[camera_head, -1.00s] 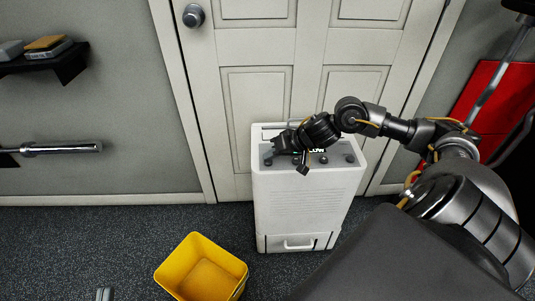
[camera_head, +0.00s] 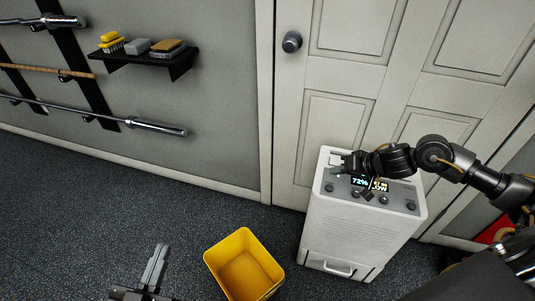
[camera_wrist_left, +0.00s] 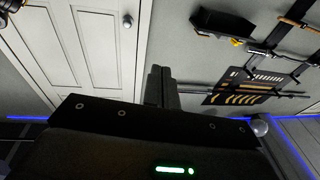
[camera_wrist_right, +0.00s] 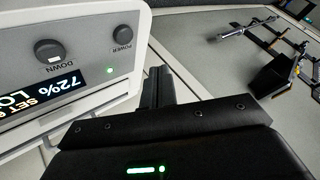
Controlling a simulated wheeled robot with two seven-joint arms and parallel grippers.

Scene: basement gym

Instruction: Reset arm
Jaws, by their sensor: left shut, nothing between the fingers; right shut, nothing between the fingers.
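My right gripper (camera_head: 343,167) is shut and empty. It hangs over the left part of the control panel of a white appliance (camera_head: 352,227). In the right wrist view its closed fingers (camera_wrist_right: 157,88) are beside the panel, near the POWER knob (camera_wrist_right: 122,35) and the DOWN knob (camera_wrist_right: 47,50); I cannot tell whether they touch it. The display (camera_wrist_right: 68,92) reads 72%, with other text partly cut off. My left gripper (camera_head: 157,252) is shut and empty, low at the bottom left. In the left wrist view its closed fingers (camera_wrist_left: 160,85) point towards the wall.
A yellow bin (camera_head: 245,264) stands on the dark floor between my left gripper and the appliance. A white door (camera_head: 400,80) is behind the appliance. A black shelf (camera_head: 150,57) with brushes and blocks and a bar rack (camera_head: 90,75) are on the left wall.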

